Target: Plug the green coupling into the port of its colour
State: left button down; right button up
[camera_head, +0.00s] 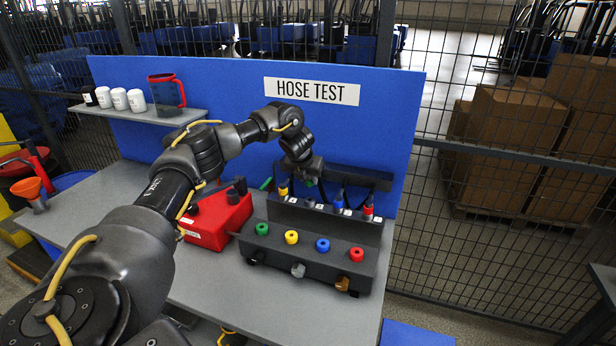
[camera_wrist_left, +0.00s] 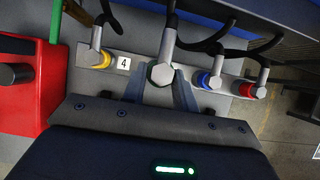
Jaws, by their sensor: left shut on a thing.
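My left gripper (camera_head: 307,177) is shut on a grey coupling (camera_wrist_left: 162,73) above the back rack; in the wrist view its fingers (camera_wrist_left: 160,88) close around it. A bit of green shows at this coupling in the head view. The yellow (camera_head: 283,190), blue (camera_head: 338,203) and red (camera_head: 368,209) couplings stand in the rack on either side. I cannot tell whether the held coupling is clear of its seat. The green port (camera_head: 262,228) is at the left end of the front row, followed by the yellow (camera_head: 291,237), blue (camera_head: 322,245) and red (camera_head: 356,254) ports. My right gripper is out of view.
A red box (camera_head: 207,226) with black parts stands left of the fixture. Dark hoses (camera_wrist_left: 208,40) run behind the couplings. A blue panel (camera_head: 240,90) rises behind, with a shelf (camera_head: 140,115) holding white containers and a red-handled mug. The grey table front (camera_head: 245,300) is clear.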

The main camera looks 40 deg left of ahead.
pick_arm(q)
jog(key=s+a+p, duration=0.1)
jog(key=s+a, duration=0.1)
jog(key=s, duration=0.7)
jog(key=s+a+p, duration=0.2)
jog(key=s, duration=0.7)
jog(key=shift+s, duration=0.3)
jog(key=shift+f, duration=0.1)
jog(key=shift+f+b, duration=0.45)
jog(key=shift+f, duration=0.5)
jog(key=shift+f+b, duration=0.15)
jog(key=shift+b, duration=0.15)
